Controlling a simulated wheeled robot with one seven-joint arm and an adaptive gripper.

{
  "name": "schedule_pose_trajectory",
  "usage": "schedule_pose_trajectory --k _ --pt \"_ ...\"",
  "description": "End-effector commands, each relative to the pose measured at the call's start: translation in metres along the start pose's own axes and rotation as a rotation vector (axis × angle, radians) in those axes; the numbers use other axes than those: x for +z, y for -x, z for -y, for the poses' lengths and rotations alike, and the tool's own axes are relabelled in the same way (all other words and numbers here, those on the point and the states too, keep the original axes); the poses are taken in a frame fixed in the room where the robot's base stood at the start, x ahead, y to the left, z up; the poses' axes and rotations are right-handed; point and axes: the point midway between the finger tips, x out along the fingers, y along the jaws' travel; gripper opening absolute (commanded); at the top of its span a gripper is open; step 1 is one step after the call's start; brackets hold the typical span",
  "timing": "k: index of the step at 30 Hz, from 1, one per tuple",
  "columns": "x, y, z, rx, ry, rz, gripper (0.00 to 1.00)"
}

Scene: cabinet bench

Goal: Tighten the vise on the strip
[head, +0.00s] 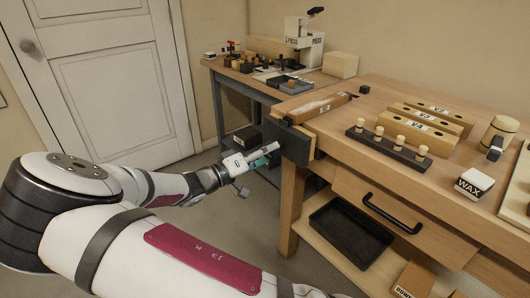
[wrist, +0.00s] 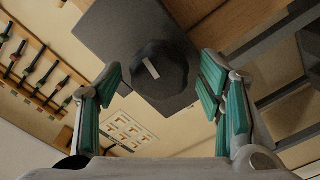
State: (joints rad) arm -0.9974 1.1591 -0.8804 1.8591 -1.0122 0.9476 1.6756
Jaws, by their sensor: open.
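The vise (head: 296,143) is on the left end of the wooden bench, with a dark front jaw. A pale wooden strip (head: 318,107) lies at its top, between the jaw and the bench edge; how firmly it is held cannot be told. My gripper (head: 264,157) is in front of the jaw face, its teal-padded fingers pointing at it. In the wrist view the dark jaw plate (wrist: 112,30) fills the top middle. A round dark knob (wrist: 165,85) with a white mark stands out from it. My open gripper (wrist: 161,82) has a finger on either side of the knob, apparently with gaps.
On the bench are labelled wooden blocks (head: 425,120), a dark rack with several pegs (head: 388,148), a wax block (head: 474,183) and a mallet (head: 497,137). A side table behind holds a press (head: 304,42). Floor left of the bench is open.

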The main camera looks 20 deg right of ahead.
Motion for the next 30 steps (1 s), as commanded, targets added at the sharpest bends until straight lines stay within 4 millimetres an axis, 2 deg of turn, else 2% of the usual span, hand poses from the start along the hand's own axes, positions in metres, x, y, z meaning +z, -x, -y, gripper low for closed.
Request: schedule_pose_trajectory --k 4,9,16,30 --pt "0.0 0.0 -0.0001 0.0 0.0 0.0 0.59" --pt "0.0 0.0002 -0.0001 0.0 0.0 0.0 0.21" --pt "0.0002 0.0003 0.0009 -0.001 -0.021 -0.001 0.2" --pt "0.0005 -0.0001 0.0021 -0.003 -0.295 -0.001 0.2"
